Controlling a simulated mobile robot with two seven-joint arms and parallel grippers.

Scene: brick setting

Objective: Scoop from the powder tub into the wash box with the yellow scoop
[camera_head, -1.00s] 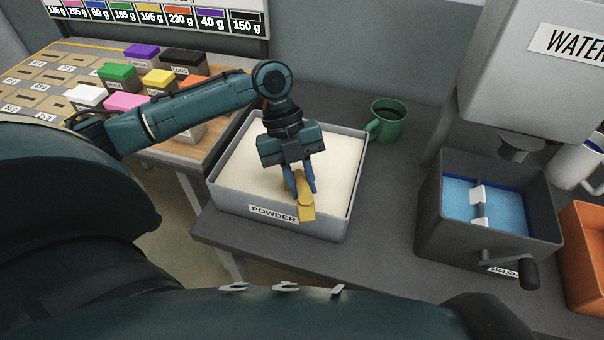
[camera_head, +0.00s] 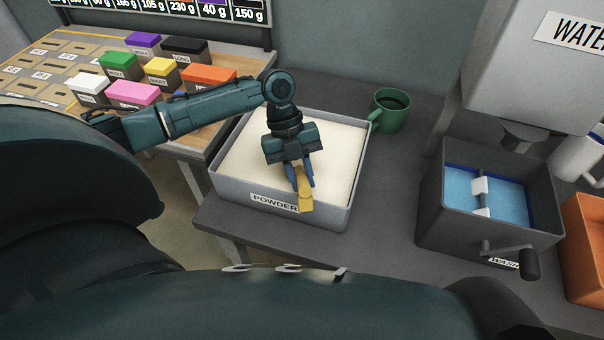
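The powder tub (camera_head: 232,187) is a grey box labelled POWDER, filled with pale powder, on the dark bench. My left gripper (camera_head: 303,186) points down over the front right part of the tub. Its blue fingers are shut on the yellow scoop (camera_head: 306,198), which hangs at the tub's front wall. Whether the scoop touches the powder or holds any, I cannot tell. The wash box (camera_head: 431,205) is the dark grey box at the right, with blue inside, white paddles and a crank on its front. My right gripper is not in view.
A green mug (camera_head: 391,110) stands behind and right of the tub. A grey WATER dispenser (camera_head: 535,75) overhangs the wash box. An orange bin (camera_head: 586,240) and a white mug (camera_head: 580,158) are at the far right. The bench (camera_head: 375,190) between tub and wash box is clear.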

